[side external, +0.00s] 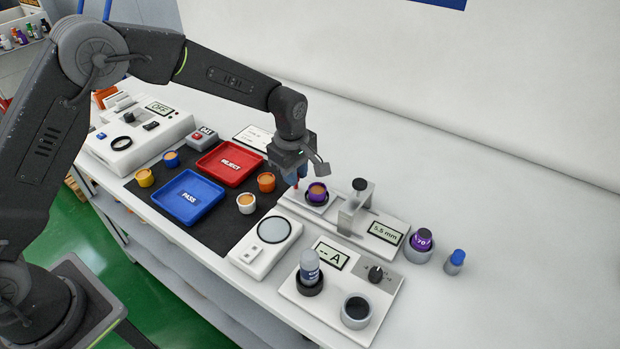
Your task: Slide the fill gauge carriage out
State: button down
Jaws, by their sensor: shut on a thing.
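The fill gauge (385,234) is a long white base with a grey bridge (352,212) topped by a black knob; its display reads 5.5 mm. The carriage (313,206) sits on the base to the left of the bridge. My gripper (297,181) is low at the carriage's left end, beside the pot. It is shut on what seems to be the carriage handle; the fingers and wrist hide most of that grip.
A red REJECT tray (231,179) and blue PASS tray (222,197) lie on a dark mat with several small pots. A round-plate scale (255,257) and a meter box (318,303) stand in front. The table behind the gauge is clear.

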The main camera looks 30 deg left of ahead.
jog(key=shift+a, duration=0.35)
jog(key=c, duration=1.4)
grip_release()
jog(key=o, duration=0.4)
jog(key=shift+d, duration=0.1)
jog(key=shift+s+r, duration=0.2)
jog(key=shift+r, duration=6.75)
